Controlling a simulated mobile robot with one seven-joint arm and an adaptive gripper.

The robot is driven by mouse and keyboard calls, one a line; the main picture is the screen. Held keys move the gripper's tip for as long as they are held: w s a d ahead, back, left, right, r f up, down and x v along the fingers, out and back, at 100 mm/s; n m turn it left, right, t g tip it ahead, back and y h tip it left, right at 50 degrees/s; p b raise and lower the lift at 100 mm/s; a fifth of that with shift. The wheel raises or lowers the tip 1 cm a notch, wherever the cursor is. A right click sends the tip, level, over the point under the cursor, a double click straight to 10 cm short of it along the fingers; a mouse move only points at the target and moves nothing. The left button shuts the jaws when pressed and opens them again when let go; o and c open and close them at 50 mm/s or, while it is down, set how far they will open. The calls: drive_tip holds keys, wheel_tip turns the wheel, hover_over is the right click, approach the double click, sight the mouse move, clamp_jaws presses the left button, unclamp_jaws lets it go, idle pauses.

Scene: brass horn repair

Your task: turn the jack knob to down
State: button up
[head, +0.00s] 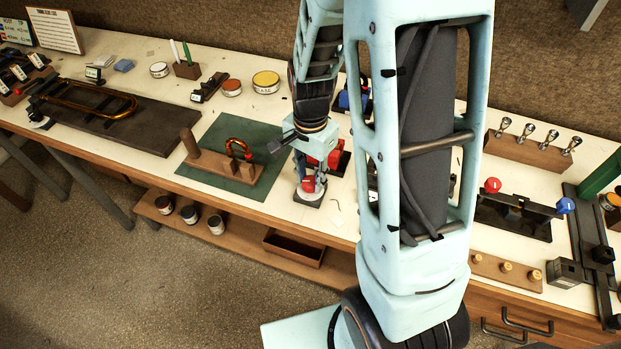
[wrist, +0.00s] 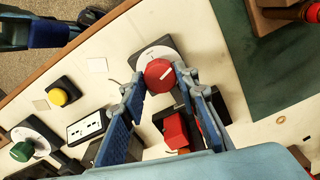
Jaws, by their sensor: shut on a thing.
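A round red knob (wrist: 158,74) with a white pointer line sits on a white dial plate (wrist: 153,51) with a dark base. In the wrist view the line points to the upper right. My gripper (wrist: 160,84) has one finger on each side of the knob and is shut on it. In the head view the red knob (head: 308,184) shows low between the fingers of my gripper (head: 309,177), near the bench's front edge. The dial's markings are too small to read, and the fingers hide part of the plate.
A red block device (wrist: 175,131) stands close beside the fingers. A yellow button (wrist: 57,96), a white socket plate (wrist: 87,127) and a green knob (wrist: 22,151) are to the left in the wrist view. A green mat (head: 215,183) with a wooden fixture lies left of the gripper.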

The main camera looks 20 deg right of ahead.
sight(311, 181)
drive_tip(key=n+b, duration=0.1)
drive_tip(key=n, duration=0.2)
drive_tip(key=shift+n, duration=0.4)
drive_tip(key=n+b, duration=0.1)
drive_tip(key=n, duration=0.2)
drive_tip(key=shift+n, duration=0.3)
drive_tip(key=n, duration=0.6)
drive_tip(key=shift+n+b, duration=0.3)
drive_tip(key=o, duration=1.1)
drive_tip(key=shift+o, duration=0.2)
drive_tip(key=shift+r, duration=0.1)
wheel_tip(311, 181, up, 12)
